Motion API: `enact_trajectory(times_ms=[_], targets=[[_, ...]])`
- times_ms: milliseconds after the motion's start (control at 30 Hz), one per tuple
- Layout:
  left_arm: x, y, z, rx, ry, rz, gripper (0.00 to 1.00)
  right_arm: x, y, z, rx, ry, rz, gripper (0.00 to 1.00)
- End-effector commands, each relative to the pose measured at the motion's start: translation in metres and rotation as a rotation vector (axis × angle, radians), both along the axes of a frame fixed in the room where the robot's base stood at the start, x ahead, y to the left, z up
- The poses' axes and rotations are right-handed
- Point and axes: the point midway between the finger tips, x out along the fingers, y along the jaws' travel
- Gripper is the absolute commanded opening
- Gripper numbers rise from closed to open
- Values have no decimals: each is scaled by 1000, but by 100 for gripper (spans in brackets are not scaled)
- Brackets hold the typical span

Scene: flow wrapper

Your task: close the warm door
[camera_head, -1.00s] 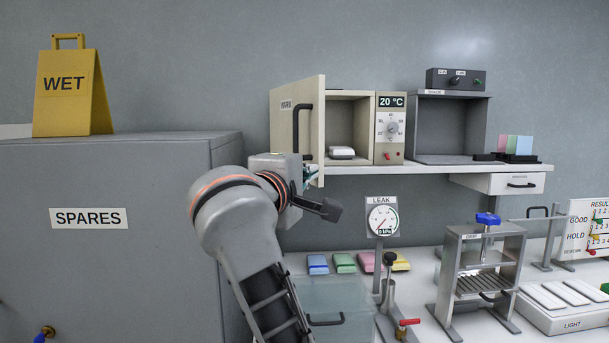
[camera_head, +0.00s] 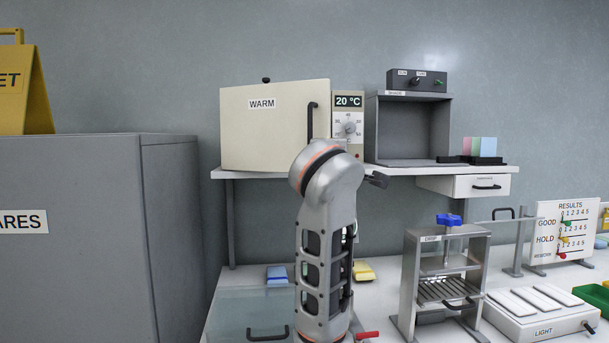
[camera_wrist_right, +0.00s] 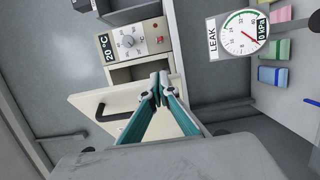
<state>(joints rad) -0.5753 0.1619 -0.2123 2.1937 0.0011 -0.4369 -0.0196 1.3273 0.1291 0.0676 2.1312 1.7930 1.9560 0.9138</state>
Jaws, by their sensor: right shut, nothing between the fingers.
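The warm cabinet's cream door (camera_head: 270,130), labelled WARM, has a black upright handle (camera_head: 311,122) near its right edge. In the head view the door covers the opening. In the right wrist view the door (camera_wrist_right: 130,98) stands partly open, with a gap (camera_wrist_right: 140,72) into the cabinet beside the control panel. My right gripper (camera_wrist_right: 159,82) is shut and empty, its teal fingers together over the door's free edge. I cannot tell whether they touch it. My left gripper is not in view.
The temperature panel (camera_head: 348,122) reads 20 °C. A grey open box (camera_head: 412,163) stands to its right on the shelf (camera_head: 400,171). Below are the leak gauge (camera_wrist_right: 240,33), a metal press (camera_head: 408,290) and a light box (camera_head: 530,320). A grey SPARES cabinet (camera_head: 75,270) stands left.

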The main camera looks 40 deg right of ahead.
Motion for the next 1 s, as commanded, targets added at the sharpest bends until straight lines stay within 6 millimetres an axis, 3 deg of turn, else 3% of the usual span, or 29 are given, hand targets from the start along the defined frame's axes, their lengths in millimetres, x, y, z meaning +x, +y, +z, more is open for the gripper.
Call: enact_trajectory(times_ms=[33, 200, 500, 733, 1000], targets=[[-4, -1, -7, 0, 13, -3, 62, 9, -15, -9, 1, 11, -7, 0], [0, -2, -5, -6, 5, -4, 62, 30, -59, -7, 3, 9, -11, 0], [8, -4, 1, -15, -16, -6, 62, 68, -113, -4, 1, 5, -10, 0], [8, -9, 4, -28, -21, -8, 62, 88, -134, -1, 1, 2, -10, 0], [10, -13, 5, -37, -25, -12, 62, 96, -141, 0, 1, -1, -10, 0]])
